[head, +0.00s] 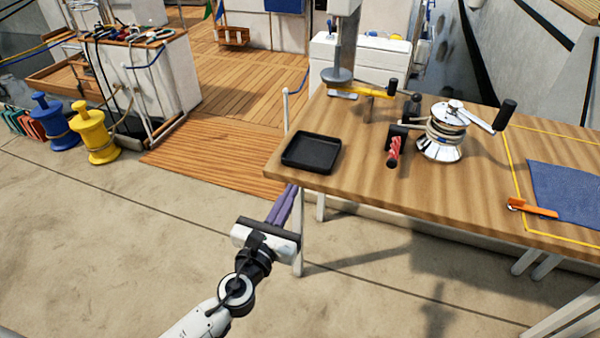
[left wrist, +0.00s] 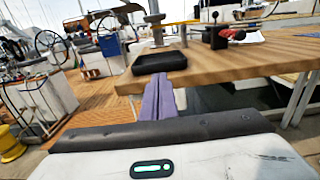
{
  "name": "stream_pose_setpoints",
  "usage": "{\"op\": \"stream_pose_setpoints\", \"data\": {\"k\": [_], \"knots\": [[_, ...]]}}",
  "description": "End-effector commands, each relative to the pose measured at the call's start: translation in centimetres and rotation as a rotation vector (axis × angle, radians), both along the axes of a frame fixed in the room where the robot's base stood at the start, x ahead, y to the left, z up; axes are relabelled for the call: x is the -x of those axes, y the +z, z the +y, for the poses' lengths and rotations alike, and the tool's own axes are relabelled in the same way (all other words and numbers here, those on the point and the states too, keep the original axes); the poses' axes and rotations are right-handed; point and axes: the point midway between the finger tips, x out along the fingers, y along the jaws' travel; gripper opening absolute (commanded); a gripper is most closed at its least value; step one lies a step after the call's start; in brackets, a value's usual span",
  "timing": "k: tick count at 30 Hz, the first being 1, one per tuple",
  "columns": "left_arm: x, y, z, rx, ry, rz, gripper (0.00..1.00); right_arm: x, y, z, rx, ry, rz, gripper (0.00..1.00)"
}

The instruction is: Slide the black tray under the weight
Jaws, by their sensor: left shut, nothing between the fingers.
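The black tray (head: 311,153) is shallow, square and empty, and lies flat near the table's left front corner. It also shows in the left wrist view (left wrist: 160,63), beyond my fingers. A grey disc (head: 337,76) sits low on an upright grey column at the table's back left edge; it looks like the weight. The tray is in front of it, apart from it. My left gripper (head: 291,188) has purple fingers, shut and empty, just off the table's front left edge and short of the tray. The fingers also show in the left wrist view (left wrist: 159,80). My right gripper is not in view.
The wooden table (head: 350,190) also carries a yellow-handled tool (head: 358,90), a red-handled piece (head: 394,153), a chrome winch (head: 441,135), an orange tool (head: 532,208) and a blue cloth (head: 568,190). The tabletop between tray and disc looks mostly clear.

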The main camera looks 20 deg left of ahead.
Motion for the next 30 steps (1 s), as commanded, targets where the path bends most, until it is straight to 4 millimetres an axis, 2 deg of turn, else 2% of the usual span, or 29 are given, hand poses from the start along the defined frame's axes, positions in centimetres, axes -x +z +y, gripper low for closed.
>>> {"op": "stream_pose_setpoints", "data": {"k": [1,6,12,26,30], "knots": [[-1.2,0.2,0.0,0.001,0.002,-0.002,0.0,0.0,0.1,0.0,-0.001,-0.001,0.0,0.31],[-4.4,0.0,-0.1,0.002,0.001,-0.001,0.0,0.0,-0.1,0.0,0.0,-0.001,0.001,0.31],[-6.5,0.0,-0.2,0.001,0.001,0.0,0.0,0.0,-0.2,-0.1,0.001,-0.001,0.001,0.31],[-6.9,0.0,-0.2,0.003,0.001,0.001,0.0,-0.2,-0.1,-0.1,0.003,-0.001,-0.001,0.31],[-7.5,-0.1,1.1,0.001,0.021,0.001,0.0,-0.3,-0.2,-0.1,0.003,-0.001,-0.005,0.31]]}}
